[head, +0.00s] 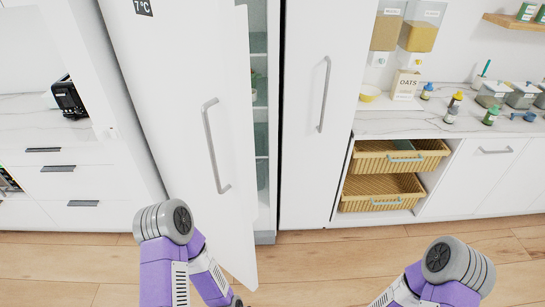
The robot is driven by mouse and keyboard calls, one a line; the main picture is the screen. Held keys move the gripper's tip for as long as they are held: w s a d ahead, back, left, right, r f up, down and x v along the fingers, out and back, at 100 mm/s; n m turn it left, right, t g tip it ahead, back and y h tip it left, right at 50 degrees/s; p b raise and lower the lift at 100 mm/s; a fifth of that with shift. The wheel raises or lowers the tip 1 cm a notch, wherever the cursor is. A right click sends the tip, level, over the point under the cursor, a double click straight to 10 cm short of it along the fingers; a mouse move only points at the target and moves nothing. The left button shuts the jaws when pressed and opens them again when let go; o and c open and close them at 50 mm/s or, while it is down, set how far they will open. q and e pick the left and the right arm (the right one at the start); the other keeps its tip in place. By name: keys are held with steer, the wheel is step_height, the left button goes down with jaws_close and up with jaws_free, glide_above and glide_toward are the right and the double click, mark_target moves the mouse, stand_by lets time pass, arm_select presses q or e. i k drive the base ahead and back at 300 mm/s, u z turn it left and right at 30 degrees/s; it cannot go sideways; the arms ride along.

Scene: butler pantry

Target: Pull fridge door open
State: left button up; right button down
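The white fridge door (184,90) with a "7 °C" display at its top stands partly open. Its free edge is swung out toward me, and its bottom corner reaches over the wooden floor. A grey bar handle (211,148) is on the door's front, with nothing on it. The fridge interior (259,110) shows as a narrow strip with shelves right of the door edge. My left arm shows at the bottom left of centre, in front of the lower door; its gripper is out of frame. My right arm shows at the bottom right; its gripper is also out of frame.
A tall closed white door (325,110) with its own handle stands right of the fridge. Further right are wicker baskets (400,155) and a counter (430,122) with bottles and jars. Left is a drawer cabinet (80,185). Wooden floor (320,270) is clear between my arms.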

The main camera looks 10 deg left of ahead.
mark_target(185, 65)
steer(key=u, duration=0.25)
steer(key=i, duration=1.1)
steer(key=u, duration=0.75)
